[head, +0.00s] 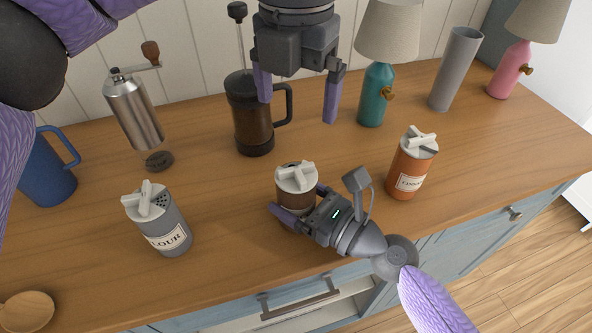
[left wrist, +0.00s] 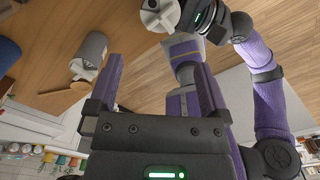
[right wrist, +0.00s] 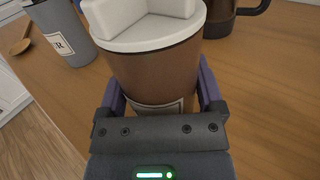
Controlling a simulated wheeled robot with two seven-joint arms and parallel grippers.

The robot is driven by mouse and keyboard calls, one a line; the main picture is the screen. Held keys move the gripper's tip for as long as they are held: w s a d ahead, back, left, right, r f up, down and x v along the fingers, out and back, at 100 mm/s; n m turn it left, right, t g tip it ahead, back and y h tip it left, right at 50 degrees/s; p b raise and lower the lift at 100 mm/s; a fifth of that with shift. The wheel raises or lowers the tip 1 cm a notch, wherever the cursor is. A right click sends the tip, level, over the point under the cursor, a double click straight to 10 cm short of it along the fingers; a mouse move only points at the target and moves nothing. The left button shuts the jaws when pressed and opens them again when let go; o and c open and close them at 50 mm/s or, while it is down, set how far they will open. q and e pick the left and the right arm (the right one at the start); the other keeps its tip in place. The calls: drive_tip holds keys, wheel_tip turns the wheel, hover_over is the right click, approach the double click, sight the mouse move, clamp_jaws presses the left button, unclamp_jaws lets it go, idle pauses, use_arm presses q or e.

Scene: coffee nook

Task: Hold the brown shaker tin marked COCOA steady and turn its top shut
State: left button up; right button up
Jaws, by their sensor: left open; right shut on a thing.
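The brown shaker tin (head: 294,194) stands upright on the counter in the middle of the head view. Its white top (head: 297,176) has a raised cross-shaped grip. My right gripper (head: 297,205) is shut around the tin's body from the front right. In the right wrist view the brown tin (right wrist: 156,75) fills the jaws, and its label is mostly hidden by the gripper. My left gripper (head: 299,104) is open and empty, pointing down above and behind the tin, in front of the back wall. The left wrist view shows the white top (left wrist: 160,14) at its upper edge.
A grey flour shaker (head: 170,232) stands left of the tin and an orange shaker (head: 408,172) right. A grinder (head: 133,106), blue mug (head: 48,175), teal lamp (head: 375,95) and grey vase (head: 454,70) stand further out.

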sight(296, 167)
use_arm(q)
wheel_tip(296, 167, down, 11)
drive_tip(key=n, duration=0.9)
drive_tip(key=shift+r, duration=0.15)
drive_tip(key=c, duration=1.1)
drive_tip(key=shift+c, duration=0.2)
